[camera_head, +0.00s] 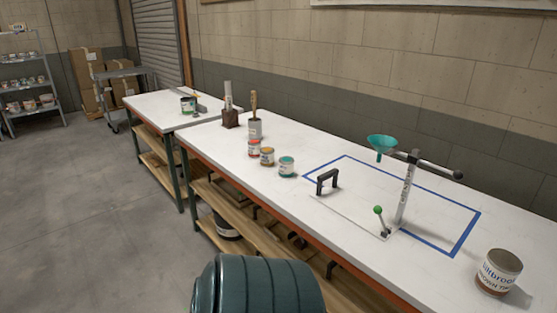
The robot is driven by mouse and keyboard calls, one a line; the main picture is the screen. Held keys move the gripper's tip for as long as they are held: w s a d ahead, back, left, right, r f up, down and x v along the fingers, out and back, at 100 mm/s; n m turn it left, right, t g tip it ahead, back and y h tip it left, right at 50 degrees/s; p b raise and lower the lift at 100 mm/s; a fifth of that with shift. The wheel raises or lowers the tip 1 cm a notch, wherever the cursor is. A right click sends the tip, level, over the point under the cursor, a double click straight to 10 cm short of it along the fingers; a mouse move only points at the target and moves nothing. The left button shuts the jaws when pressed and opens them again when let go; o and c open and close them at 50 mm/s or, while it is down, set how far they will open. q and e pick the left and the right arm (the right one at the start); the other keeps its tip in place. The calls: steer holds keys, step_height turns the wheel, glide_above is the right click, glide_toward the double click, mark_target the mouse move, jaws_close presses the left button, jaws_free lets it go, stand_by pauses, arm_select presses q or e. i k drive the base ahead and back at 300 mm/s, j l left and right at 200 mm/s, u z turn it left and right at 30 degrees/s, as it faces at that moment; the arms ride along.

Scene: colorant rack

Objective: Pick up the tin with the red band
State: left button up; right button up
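The tin with the red band (254,148) stands upright on the white bench top (225,160). It is the farthest of three small tins in a slanting row. Next to it, nearer me, is a tin with an ochre-brown band (267,157). Nearest of the row is a tin with a teal band (287,167). The tins stand close together, and I cannot tell whether any touch. Neither of my grippers is in view.
A grey canister with a brush (255,129) stands behind the tins. Right are a black handle (327,181), a post (404,190) with a teal funnel (382,143), and a large brown tin (498,271). A dark green ridged shape (259,286) stands before the bench.

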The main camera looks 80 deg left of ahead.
mark_target(254, 145)
steer(key=i+u, duration=0.1)
steer(key=u, duration=0.7)
steer(key=i+u, duration=0.15)
steer(key=u, duration=0.25)
